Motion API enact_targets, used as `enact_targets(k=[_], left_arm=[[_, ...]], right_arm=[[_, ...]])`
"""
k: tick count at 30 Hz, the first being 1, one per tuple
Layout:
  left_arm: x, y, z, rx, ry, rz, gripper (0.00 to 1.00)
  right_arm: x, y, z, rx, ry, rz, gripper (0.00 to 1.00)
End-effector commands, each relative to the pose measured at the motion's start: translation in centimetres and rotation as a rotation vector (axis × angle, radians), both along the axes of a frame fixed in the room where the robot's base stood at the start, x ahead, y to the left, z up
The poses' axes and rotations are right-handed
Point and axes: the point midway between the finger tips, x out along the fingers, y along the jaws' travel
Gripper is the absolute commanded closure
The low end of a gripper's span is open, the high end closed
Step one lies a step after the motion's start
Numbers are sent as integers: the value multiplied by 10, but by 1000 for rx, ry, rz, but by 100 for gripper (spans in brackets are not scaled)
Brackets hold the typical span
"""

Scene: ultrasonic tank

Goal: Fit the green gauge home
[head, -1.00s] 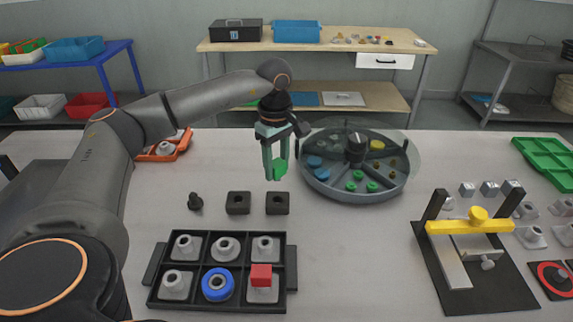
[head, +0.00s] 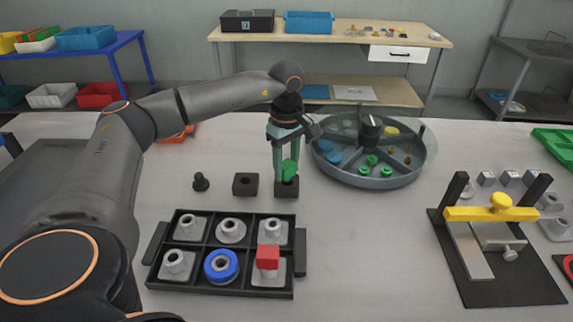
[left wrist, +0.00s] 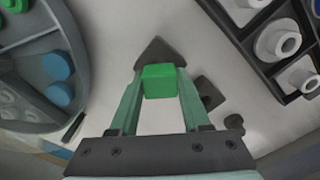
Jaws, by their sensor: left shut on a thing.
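The green gauge (head: 290,170) is between the fingers of my left gripper (head: 287,176), which is shut on it. In the left wrist view the gauge (left wrist: 159,81) shows as a green block between the fingertips (left wrist: 160,84). The right-hand dark block (head: 287,189) is directly below the fingertips in the head view. It also shows behind the gauge in the left wrist view (left wrist: 160,52). I cannot tell whether the gauge touches it or has entered it; the gauge and fingers hide its top. My right gripper is not in view.
A second dark block (head: 245,184) and a dark knob-like piece (head: 200,181) stand to the left. A black tray (head: 210,252) of grey fittings is in front. A round divided tank (head: 372,182) stands close on the right. A yellow-barred fixture (head: 480,214) is farther right.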

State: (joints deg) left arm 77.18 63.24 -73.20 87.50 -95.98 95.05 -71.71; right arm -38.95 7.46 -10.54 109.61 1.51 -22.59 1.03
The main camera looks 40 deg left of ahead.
Motion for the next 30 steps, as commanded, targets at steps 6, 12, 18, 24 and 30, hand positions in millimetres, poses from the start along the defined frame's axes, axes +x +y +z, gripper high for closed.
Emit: enact_targets(k=[6,12,18,24,30], left_arm=[[0,0,-1,0,0,0,100],[0,0,-4,0,0,0,100],[0,0,-7,0,0,0,100],[0,0,-9,0,0,0,100],[0,0,-12,0,-1,0,100]], right_arm=[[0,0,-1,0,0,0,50],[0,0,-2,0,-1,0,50],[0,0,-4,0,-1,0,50],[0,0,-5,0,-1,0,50],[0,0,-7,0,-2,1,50]])
